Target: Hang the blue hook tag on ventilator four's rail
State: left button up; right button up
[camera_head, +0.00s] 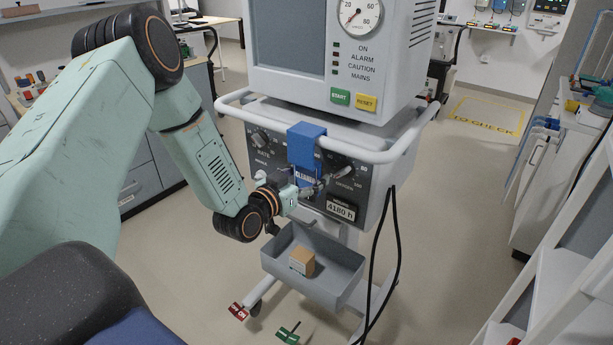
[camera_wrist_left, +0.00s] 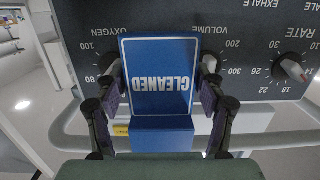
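The blue hook tag (camera_head: 307,146) sits with its hook over the white rail (camera_head: 376,155) on the front of the ventilator (camera_head: 376,183). Its plate hangs below, and its lettering CLEANED shows upside down in the left wrist view (camera_wrist_left: 160,75). My left gripper (camera_head: 318,188) is in front of the plate, below the rail. In the left wrist view its fingers (camera_wrist_left: 160,92) stand on either side of the plate, with what look like narrow gaps to its edges. It looks open around the tag. The fingers partly cover the plate in the head view. My right gripper is out of view.
Below the panel a grey tray (camera_head: 345,283) holds a small cardboard box (camera_head: 302,261). Black cables (camera_head: 392,240) hang at the ventilator's right side. A red tag (camera_head: 238,311) and a green tag (camera_head: 288,333) are low near the base. A white shelf stands at right.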

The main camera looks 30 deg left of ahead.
pick_arm(q)
jog(key=o, duration=0.3)
jog(key=shift+s, duration=0.15)
jog(key=s, duration=0.5)
jog(key=shift+s+a+r, duration=0.25)
jog(key=shift+s+r, duration=0.15)
jog(key=shift+s+d+r, duration=0.1)
jog(key=shift+s, duration=0.6)
